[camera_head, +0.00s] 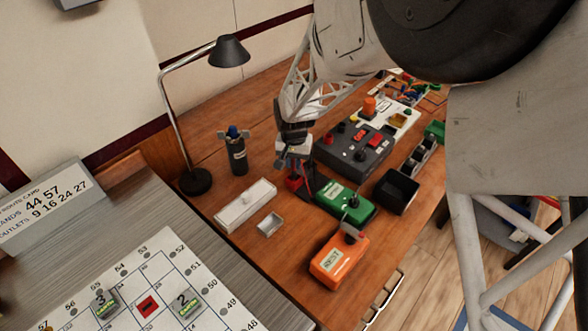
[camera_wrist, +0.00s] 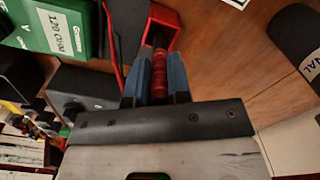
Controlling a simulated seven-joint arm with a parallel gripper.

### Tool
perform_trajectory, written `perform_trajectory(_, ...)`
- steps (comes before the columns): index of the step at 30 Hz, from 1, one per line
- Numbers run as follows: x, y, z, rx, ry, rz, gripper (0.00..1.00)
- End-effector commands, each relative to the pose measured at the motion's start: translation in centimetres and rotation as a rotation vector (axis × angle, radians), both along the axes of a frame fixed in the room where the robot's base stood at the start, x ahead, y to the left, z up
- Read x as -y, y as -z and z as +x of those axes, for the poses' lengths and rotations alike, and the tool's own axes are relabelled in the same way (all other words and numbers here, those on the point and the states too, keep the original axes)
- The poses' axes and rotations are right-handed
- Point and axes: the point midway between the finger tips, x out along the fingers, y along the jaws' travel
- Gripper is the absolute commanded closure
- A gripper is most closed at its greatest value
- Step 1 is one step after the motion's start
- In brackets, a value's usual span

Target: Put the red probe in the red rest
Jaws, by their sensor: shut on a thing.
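The red probe (camera_wrist: 159,75) is between the two blue fingers of my gripper (camera_wrist: 158,62) in the wrist view, and the fingers are shut on it. The red rest (camera_wrist: 166,16) is a red U-shaped bracket just beyond the fingertips. The probe's far end points at the rest's opening; I cannot tell whether it is inside or above it. In the head view my gripper (camera_head: 295,165) points down at the bench, with the red rest (camera_head: 292,184) right beneath it. The probe is not distinct there. A dark red lead runs beside the rest.
A green box (camera_head: 345,203) stands close to the right of my gripper, with an orange tester (camera_head: 338,262) nearer the front.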

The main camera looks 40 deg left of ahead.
Motion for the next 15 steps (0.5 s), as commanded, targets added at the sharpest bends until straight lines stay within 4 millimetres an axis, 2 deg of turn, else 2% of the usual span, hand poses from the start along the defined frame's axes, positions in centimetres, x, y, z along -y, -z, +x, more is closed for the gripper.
perform_trajectory(9, 0.0, 3.1, 0.0, 0.0, 0.0, -0.001, 1.0)
perform_trajectory(15, 0.0, 3.5, 0.0, 0.0, 0.0, 0.0, 1.0)
